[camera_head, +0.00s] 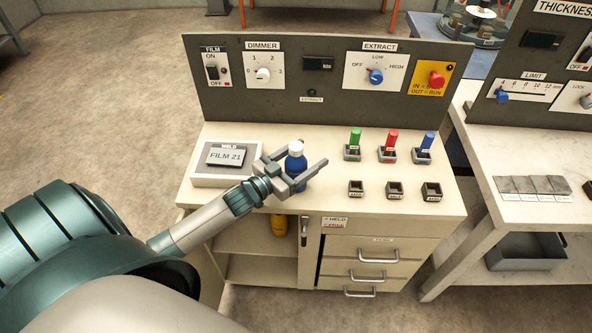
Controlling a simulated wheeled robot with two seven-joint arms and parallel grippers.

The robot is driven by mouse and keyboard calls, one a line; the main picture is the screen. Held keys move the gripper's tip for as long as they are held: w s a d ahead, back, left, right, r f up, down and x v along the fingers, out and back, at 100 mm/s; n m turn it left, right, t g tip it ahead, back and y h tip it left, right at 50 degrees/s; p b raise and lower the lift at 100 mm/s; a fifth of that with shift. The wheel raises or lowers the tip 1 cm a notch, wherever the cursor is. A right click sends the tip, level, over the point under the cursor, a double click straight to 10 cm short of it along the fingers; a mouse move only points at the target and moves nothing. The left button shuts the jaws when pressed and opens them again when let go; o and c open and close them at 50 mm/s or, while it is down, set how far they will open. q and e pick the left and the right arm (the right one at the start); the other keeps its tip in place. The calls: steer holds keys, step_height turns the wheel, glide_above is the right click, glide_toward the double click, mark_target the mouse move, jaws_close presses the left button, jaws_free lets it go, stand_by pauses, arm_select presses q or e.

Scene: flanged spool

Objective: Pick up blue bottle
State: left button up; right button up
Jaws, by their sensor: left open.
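The blue bottle (295,159) with a white cap stands upright on the workbench top, left of the middle. My left gripper (305,164) comes in from the lower left and is open, with its two fingers reaching around the bottle, one behind and one in front. I cannot tell whether either finger touches the bottle. The lower part of the bottle is partly hidden by the near finger. My right gripper is not in view.
A FILM 21 box (226,157) sits left of the gripper. Green (354,143), red (390,146) and blue (426,146) handled items stand in holders to the right, with dark empty-looking sockets in front. A control panel (330,107) rises behind.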

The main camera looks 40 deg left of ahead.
arm_select(q)
steer(key=shift+c, duration=0.3)
steer(key=c, duration=1.3)
steer(key=shift+r, duration=0.2)
steer(key=shift+r, duration=0.55)
steer(key=s+d+r+b, duration=0.3)
steer(key=s+d+r, duration=0.2)
steer(key=d+r, duration=0.4)
steer(key=shift+d+r, duration=0.3)
steer(key=shift+d, duration=0.55)
